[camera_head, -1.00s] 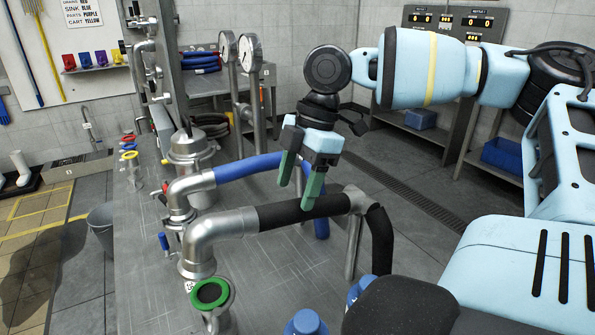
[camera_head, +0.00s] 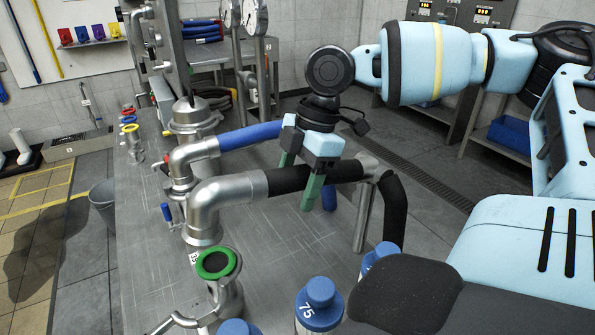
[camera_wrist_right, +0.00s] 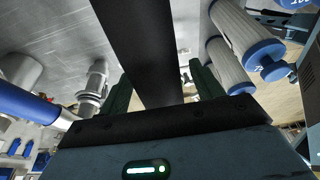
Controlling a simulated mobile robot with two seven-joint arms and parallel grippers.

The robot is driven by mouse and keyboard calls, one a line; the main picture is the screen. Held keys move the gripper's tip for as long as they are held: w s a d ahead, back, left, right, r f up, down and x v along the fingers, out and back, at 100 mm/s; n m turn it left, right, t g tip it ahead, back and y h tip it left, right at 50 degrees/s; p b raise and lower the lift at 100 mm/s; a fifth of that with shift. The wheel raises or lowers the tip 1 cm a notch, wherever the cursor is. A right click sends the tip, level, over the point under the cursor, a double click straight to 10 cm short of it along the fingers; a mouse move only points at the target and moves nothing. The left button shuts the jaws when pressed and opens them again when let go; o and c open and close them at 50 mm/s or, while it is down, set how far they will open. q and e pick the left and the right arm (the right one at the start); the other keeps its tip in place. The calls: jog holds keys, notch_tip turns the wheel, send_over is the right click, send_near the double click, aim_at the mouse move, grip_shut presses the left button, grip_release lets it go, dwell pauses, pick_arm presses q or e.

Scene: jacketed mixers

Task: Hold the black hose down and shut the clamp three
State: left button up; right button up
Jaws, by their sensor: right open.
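The black hose (camera_head: 345,171) runs from a steel elbow (camera_head: 212,201) to the right and bends down at its far end; it also crosses the right wrist view (camera_wrist_right: 148,45). My right gripper (camera_head: 300,180) is open over the hose, with green fingers pointing down. In the right wrist view the hose passes between the two fingers, one on each side. The elbow stands on a steel fitting on the bench. In front of it is an open port with a green ring (camera_head: 217,263) and a metal lever below. I cannot tell which clamp is three. My left gripper is not in view.
A blue hose (camera_head: 250,136) on another elbow lies just behind the black one. Blue-capped bottles (camera_head: 318,300) stand at the near edge. Steel vessels and gauges are at the back. The bench (camera_head: 145,250) is bare at left.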

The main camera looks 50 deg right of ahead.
jog(key=shift+c, duration=0.3)
jog(key=c, duration=0.9)
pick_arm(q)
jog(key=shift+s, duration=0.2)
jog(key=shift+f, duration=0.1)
pick_arm(e)
jog(key=shift+f, duration=0.7)
pick_arm(q)
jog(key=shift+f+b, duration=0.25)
jog(key=shift+b, duration=0.05)
pick_arm(e)
jog(key=shift+f, duration=0.55)
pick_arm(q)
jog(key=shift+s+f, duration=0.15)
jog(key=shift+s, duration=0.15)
pick_arm(e)
jog(key=shift+f, duration=0.5)
